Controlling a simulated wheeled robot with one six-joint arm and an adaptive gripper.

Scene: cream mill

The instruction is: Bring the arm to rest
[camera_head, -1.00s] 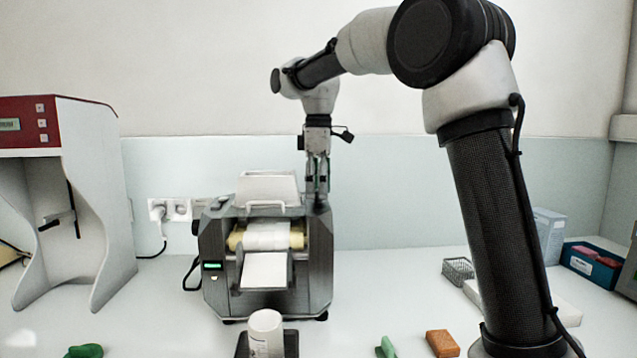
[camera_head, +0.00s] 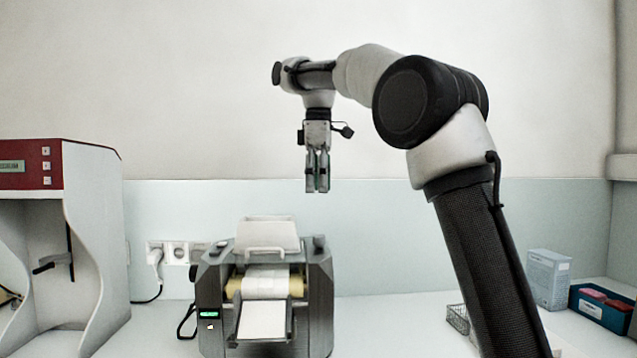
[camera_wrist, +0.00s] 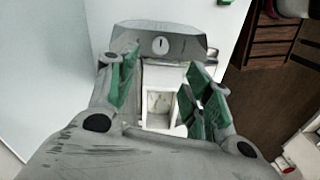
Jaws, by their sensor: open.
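My gripper (camera_head: 317,188) hangs pointing down in the head view, above and behind the front of the grey mill (camera_head: 318,300), with clear air between them. In the wrist view my gripper (camera_wrist: 158,95) has its green-padded fingers spread apart with nothing held between them. The mill also shows in the wrist view (camera_wrist: 190,45), below and between the fingers. My arm reaches up from the lower right and bends across to the left.
A red-topped white cabinet (camera_head: 88,175) stands at the left. A wire basket (camera_head: 457,317), a pale box (camera_head: 548,278) and a blue bin (camera_head: 597,315) stand at the right. Wall sockets (camera_head: 168,254) are behind the mill. The air around my gripper is clear.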

